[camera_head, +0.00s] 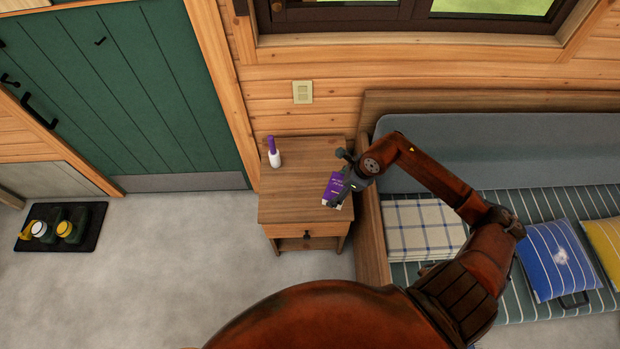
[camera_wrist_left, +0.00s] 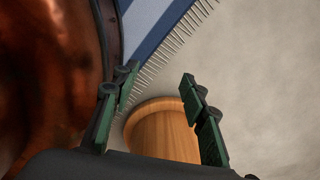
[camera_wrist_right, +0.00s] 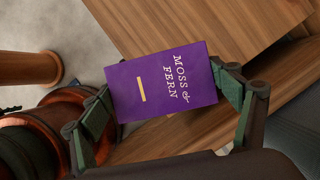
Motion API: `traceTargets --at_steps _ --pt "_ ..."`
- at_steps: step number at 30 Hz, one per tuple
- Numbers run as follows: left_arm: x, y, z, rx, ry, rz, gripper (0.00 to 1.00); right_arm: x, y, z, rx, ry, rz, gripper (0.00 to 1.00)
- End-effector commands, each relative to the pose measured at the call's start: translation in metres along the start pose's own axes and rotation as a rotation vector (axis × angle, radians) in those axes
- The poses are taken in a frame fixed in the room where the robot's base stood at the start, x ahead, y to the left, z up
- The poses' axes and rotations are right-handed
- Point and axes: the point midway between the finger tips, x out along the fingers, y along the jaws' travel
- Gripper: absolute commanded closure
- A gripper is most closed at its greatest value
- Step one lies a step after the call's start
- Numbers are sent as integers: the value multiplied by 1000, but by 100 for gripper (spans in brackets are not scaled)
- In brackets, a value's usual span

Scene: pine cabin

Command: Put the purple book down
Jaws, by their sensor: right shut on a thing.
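The purple book (camera_wrist_right: 160,82), with "Moss & Fern" on its cover, is held between the fingers of my right gripper (camera_wrist_right: 165,105) in the right wrist view. In the head view the book (camera_head: 334,187) is at the right part of the small wooden nightstand (camera_head: 300,205), with my right gripper (camera_head: 347,183) at its right side. I cannot tell whether the book touches the nightstand top. My left gripper (camera_wrist_left: 150,105) shows in the left wrist view with its fingers apart and nothing between them; it is not visible in the head view.
A white bottle with a purple top (camera_head: 274,155) stands at the nightstand's back left. A bench (camera_head: 371,240) with a plaid cushion (camera_head: 420,228) and blue pillow (camera_head: 555,262) is at the right. A black mat (camera_head: 92,235) with boots lies at the left. The nightstand's front left is clear.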

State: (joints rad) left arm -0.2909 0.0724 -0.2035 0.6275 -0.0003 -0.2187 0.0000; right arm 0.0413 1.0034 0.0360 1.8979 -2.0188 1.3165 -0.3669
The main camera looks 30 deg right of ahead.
Motion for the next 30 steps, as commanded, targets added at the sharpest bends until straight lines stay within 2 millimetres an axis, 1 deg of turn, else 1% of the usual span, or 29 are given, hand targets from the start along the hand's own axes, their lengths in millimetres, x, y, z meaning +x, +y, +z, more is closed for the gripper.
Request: traceTargets --at_steps 1,3,6,9,13,14,15,16,18,22,24,27,30 --pt "5 -2 8 0 -12 -2 60 12 -5 10 2 -6 3 47" --pt "9 -2 17 -1 -23 -2 60 25 -12 22 -1 -6 4 47" --pt "14 -4 27 -3 -37 -3 60 43 -22 37 -1 -5 6 47" --pt "20 -6 32 -3 -46 -5 60 62 -32 51 0 -3 7 47" --pt "29 -7 36 -5 -54 -6 60 93 -40 55 0 -1 8 47" --pt "30 -7 31 -7 -50 -7 60 98 -42 56 0 -1 8 47" --pt "38 -12 26 -8 -28 5 60 105 -44 58 -1 -1 8 47" --pt "40 -15 23 -4 -24 6 60 109 -45 59 -2 0 8 47" --pt "40 -14 14 -8 -20 9 60 115 -48 61 -3 0 6 47" --pt "40 -12 8 -12 -21 10 60 121 -51 63 -4 0 5 47" --pt "40 -11 1 -15 -19 12 60 128 -52 65 -3 -1 6 47" --pt "40 -10 -10 -23 -19 14 60 142 -51 59 -2 0 8 47" --pt "39 -10 -20 -29 -18 15 60 152 -52 54 -1 0 7 47"
